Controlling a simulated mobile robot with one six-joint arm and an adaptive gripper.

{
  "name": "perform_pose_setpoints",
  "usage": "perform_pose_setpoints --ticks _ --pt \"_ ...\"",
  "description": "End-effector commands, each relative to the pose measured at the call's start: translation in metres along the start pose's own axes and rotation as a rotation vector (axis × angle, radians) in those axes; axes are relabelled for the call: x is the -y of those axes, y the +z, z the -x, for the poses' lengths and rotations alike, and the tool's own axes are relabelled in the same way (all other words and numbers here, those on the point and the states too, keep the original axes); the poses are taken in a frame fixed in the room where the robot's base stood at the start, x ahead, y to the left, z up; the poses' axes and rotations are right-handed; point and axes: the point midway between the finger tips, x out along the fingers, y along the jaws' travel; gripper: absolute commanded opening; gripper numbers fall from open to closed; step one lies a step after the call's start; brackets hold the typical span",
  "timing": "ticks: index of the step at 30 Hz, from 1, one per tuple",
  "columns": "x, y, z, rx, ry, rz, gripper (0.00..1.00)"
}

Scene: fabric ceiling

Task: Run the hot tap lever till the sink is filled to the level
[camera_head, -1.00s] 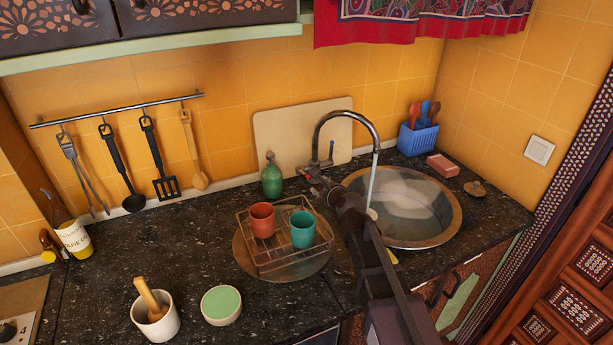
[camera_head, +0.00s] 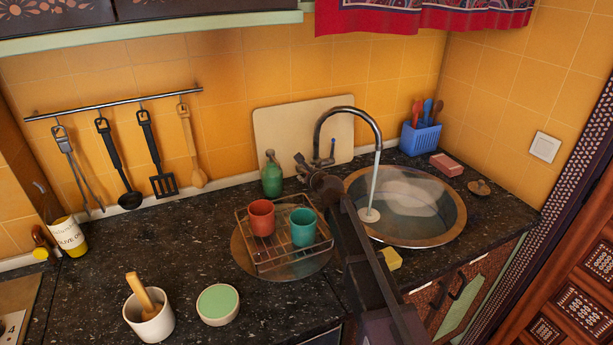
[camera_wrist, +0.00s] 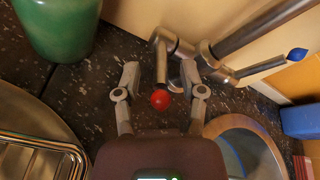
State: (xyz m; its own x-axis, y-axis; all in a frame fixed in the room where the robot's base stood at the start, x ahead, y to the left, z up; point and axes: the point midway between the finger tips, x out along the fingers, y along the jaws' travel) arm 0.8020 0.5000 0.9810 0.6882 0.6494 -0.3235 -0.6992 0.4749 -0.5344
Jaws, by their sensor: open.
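The tap (camera_head: 350,112) arches over the round metal sink (camera_head: 458,217) and a stream of water (camera_head: 374,180) falls from its spout. Clear water appears to lie in the bowl; its exact level is hard to tell. A pale round patch shows where the stream lands. In the wrist view the hot lever with a red ball end (camera_wrist: 160,100) lies between my gripper's fingers (camera_wrist: 160,70), with gaps on both sides. The blue-tipped lever (camera_wrist: 297,54) points right. My gripper (camera_head: 308,168) is open beside the tap base; my arm covers part of the sink's left side.
A wire rack (camera_head: 268,262) with a red cup (camera_head: 261,217) and a teal cup (camera_head: 303,226) stands left of my arm. A green bottle (camera_head: 271,177) is close left of the tap. A yellow sponge (camera_head: 391,259) lies at the sink's front. A blue utensil holder (camera_head: 419,138) stands behind.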

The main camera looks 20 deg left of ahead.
Motion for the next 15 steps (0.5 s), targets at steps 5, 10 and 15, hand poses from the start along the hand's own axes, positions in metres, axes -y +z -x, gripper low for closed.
perform_pose_setpoints --ticks 5,10,15 --pt "0.0004 -0.0002 -0.0047 0.000 -0.001 0.000 0.53" --pt "0.0007 -0.0003 -0.0043 -0.001 -0.001 0.000 0.53" --pt "0.0009 -0.0006 -0.0041 -0.001 -0.001 0.000 0.23"
